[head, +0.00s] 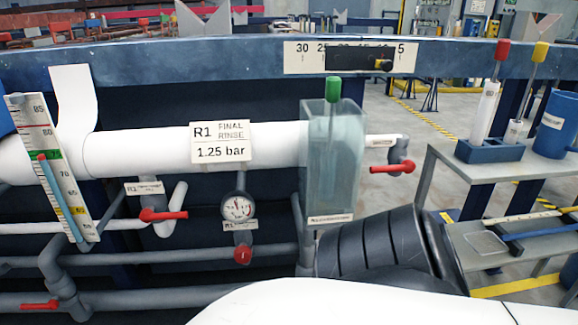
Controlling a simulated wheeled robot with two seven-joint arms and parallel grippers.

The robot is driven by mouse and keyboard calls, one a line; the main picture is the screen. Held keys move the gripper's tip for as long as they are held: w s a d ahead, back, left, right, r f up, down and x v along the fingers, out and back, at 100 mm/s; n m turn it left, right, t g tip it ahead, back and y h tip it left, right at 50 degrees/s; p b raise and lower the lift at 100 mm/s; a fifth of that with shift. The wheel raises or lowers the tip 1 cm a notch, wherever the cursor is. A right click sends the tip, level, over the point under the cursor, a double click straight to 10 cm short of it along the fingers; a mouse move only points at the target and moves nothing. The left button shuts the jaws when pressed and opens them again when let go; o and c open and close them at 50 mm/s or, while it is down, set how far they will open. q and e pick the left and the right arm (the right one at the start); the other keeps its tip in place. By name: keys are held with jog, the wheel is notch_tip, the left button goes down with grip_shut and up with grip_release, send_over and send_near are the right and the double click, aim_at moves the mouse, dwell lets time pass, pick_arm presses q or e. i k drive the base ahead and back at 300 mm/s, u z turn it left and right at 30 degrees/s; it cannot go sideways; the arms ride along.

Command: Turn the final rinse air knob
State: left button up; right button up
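A large white pipe carries a sign (220,142) reading "R1 FINAL RINSE 1.25 bar". Below the sign is a round pressure gauge (238,208) with a small label under it, too small to read. A small red knob (243,254) sits directly beneath the gauge, on the grey pipe. No label I can read names it as the air knob. Neither of my grippers shows. A white and black ribbed part of my arm fills the bottom centre and right, so what lies behind it is hidden.
A thermometer board (50,170) stands at left. A clear tank (332,165) holds a green-handled tool (333,90). A black slider (369,63) sits on the scale above. A grey shelf (460,165) stands at right.

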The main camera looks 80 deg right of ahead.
aim_at(242, 254)
jog(key=k, duration=0.4)
jog(key=z, duration=1.8)
jog(key=i, duration=0.5)
jog(key=u, duration=0.05)
